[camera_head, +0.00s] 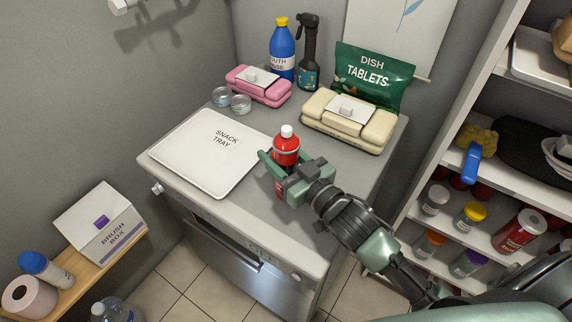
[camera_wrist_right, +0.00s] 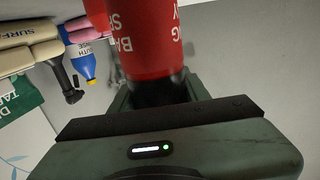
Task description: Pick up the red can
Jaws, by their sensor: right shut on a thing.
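The red can (camera_head: 286,146) is a spray can with a white cap, upright over the front right part of the grey counter (camera_head: 250,207). My right gripper (camera_head: 283,172) reaches in from the lower right and is shut around the can's body, with red showing above and below the fingers. In the right wrist view the can (camera_wrist_right: 147,40) fills the top middle between the fingers, with white lettering on it. I cannot tell whether its base touches the counter. My left gripper is not in view.
Left of the can lies a white snack tray (camera_head: 190,160). Behind stand cream packs (camera_head: 365,126), pink packs (camera_head: 270,94), a blue bottle (camera_head: 282,58), a black spray bottle (camera_head: 308,60) and green dish tablets (camera_head: 375,75). A stocked shelf (camera_head: 455,222) is at the right.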

